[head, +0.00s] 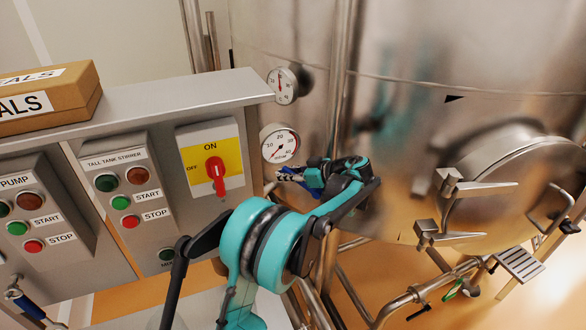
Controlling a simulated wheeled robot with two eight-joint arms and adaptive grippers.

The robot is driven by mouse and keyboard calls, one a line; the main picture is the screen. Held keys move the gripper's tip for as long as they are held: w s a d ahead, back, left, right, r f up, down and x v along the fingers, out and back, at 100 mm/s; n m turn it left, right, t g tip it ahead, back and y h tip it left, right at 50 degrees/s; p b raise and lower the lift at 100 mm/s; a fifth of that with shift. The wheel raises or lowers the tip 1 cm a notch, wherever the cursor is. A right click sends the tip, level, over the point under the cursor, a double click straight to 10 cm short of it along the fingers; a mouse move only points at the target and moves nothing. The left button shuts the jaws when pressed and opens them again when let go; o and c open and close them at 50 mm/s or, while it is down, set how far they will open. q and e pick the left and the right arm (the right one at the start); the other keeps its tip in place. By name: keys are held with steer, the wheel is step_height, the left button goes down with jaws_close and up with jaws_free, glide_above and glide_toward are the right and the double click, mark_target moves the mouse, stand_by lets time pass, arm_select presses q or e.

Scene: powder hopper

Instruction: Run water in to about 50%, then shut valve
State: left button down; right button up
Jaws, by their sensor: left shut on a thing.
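My left gripper (312,178), at the end of my teal and black arm, is in front of the tank, just right of the lower dial. It is shut on a small blue-handled valve lever (290,174); the jaws and arm hide most of the lever and the valve body. I cannot tell the valve's position. The large steel tank (410,60) fills the right side, with a small black triangular mark (453,98) on its wall. No water level shows. My right gripper is not in view.
Two round dials, the upper one (283,85) and the lower one (280,143), sit left of the tank. A panel has a red rotary switch (216,175) and a stirrer box (126,190). A cardboard box (48,98) rests on top. A hatch (510,185) and pipes (400,300) are at right.

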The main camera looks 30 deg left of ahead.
arm_select(q)
step_height(320, 180, down, 6)
steer(key=h, duration=0.5)
steer(key=shift+d+f+h+p, duration=0.2)
steer(key=shift+h+p, duration=0.1)
steer(key=shift+h, duration=0.1)
steer(key=shift+s, duration=0.1)
steer(key=c, duration=1.4)
jaws_free()
steer(key=shift+a, duration=0.2)
steer(key=shift+r, duration=0.1)
steer(key=v, duration=1.2)
steer(key=shift+w, duration=0.3)
